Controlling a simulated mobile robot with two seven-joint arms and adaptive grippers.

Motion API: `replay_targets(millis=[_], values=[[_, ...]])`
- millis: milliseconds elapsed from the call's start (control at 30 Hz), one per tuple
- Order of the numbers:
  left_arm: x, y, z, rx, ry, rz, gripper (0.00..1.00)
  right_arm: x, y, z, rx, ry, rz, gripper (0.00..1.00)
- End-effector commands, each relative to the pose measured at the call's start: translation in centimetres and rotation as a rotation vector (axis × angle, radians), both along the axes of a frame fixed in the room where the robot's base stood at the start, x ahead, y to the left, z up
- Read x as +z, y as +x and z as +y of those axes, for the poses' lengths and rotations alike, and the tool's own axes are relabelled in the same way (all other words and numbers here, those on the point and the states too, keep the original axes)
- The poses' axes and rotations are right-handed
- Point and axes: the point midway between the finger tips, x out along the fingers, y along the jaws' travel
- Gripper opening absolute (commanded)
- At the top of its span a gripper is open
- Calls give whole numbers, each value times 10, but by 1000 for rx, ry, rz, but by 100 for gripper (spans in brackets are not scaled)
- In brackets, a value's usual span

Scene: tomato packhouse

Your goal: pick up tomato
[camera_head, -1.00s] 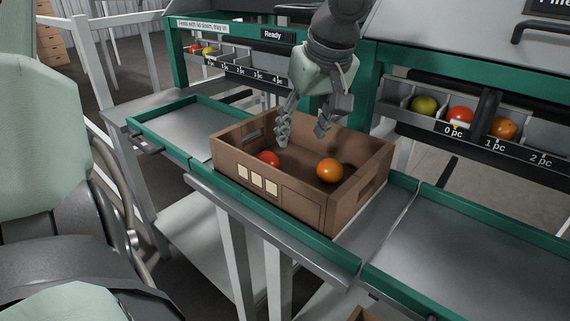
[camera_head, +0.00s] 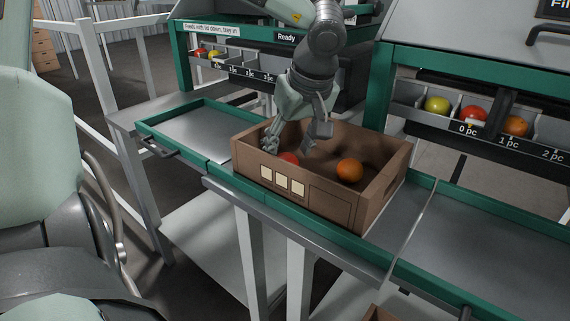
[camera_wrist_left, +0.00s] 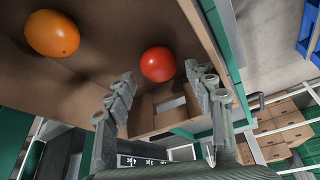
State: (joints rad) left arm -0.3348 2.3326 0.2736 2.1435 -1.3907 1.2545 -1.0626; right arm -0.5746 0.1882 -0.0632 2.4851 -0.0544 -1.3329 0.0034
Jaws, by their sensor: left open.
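A brown crate (camera_head: 329,205) stands on the grey conveyor and holds two tomatoes. The red tomato (camera_head: 290,158) lies near the crate's front left, partly hidden by the front wall. The orange tomato (camera_head: 349,171) lies apart to its right. My left gripper (camera_head: 289,147) is open, fingers pointing down inside the crate, close over the red tomato. In the left wrist view, the red tomato (camera_wrist_left: 158,64) sits just ahead of and between the open fingers of the gripper (camera_wrist_left: 160,82), with nothing held. The orange tomato (camera_wrist_left: 52,34) is off to the left there. My right gripper does not show.
The crate's walls rise close around the left gripper. Green-edged trays (camera_head: 200,128) lie left and right of the crate, empty. Behind, bins hold yellow-green (camera_head: 437,105), red (camera_head: 473,115) and orange (camera_head: 515,126) fruit. A machine hood hangs above at the back.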

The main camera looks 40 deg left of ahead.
Motion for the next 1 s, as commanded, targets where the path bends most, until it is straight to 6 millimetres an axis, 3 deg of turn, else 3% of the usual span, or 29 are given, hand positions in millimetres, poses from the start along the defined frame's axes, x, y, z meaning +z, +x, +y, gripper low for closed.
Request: replay_targets(millis=[200, 500, 700, 1000], values=[[-30, 4, 9, 2, -1, 3, 54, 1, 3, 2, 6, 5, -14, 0], [-35, 5, 11, 2, -1, 0, 54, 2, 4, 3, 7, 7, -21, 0], [-35, 5, 11, 2, -1, 0, 31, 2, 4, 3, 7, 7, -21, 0], [-34, 5, 11, 1, 0, 0, 29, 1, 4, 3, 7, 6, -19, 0]])
